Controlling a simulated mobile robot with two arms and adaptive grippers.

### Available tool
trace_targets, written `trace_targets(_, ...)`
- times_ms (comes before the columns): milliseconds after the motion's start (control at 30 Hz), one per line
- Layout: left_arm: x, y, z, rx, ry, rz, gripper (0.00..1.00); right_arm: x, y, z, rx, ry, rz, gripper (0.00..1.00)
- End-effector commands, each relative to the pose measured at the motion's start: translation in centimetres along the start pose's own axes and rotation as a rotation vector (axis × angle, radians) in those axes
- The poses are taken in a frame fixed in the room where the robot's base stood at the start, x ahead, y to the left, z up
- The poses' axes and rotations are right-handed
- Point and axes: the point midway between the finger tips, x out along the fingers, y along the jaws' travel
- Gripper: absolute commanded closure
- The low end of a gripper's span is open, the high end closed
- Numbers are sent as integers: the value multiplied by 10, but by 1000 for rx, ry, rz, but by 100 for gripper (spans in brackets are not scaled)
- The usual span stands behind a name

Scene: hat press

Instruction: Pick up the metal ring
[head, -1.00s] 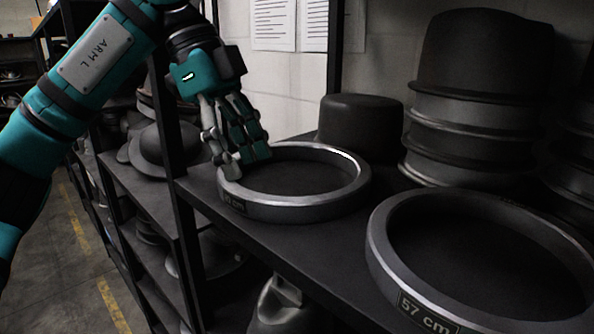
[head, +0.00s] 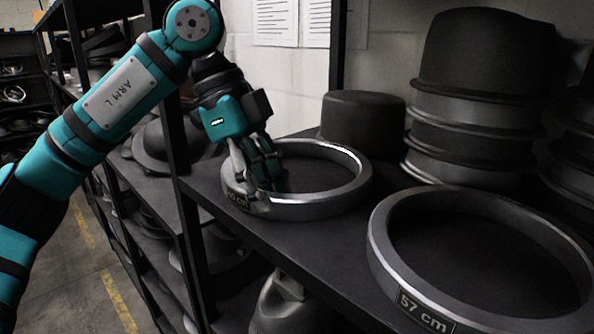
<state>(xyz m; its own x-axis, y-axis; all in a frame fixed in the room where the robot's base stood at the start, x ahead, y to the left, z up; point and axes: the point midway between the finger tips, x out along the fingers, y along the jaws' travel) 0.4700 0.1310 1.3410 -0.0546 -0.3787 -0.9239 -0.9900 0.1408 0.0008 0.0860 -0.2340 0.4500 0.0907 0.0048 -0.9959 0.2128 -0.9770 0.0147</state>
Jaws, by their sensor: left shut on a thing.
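A second, larger-looking metal ring (head: 390,268) lies on the shelf at the lower right, labelled 57 cm. My right gripper is not in view.
A dark hat block (head: 362,122) stands behind the ring. A tall stack of hat forms (head: 480,100) stands at the back right. A black shelf post (head: 190,235) rises left of the ring. Bare shelf (head: 310,237) shows between the two rings.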

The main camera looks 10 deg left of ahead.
Motion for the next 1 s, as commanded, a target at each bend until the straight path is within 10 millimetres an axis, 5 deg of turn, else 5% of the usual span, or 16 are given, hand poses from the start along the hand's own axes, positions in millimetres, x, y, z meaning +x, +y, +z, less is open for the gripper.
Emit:
trace_targets(633, -3, 0, -1, -1, 2, -3, 100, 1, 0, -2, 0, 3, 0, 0)
trace_targets(1000, -33, 6, -12, 2, 2, -5, 100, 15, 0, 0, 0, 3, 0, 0)
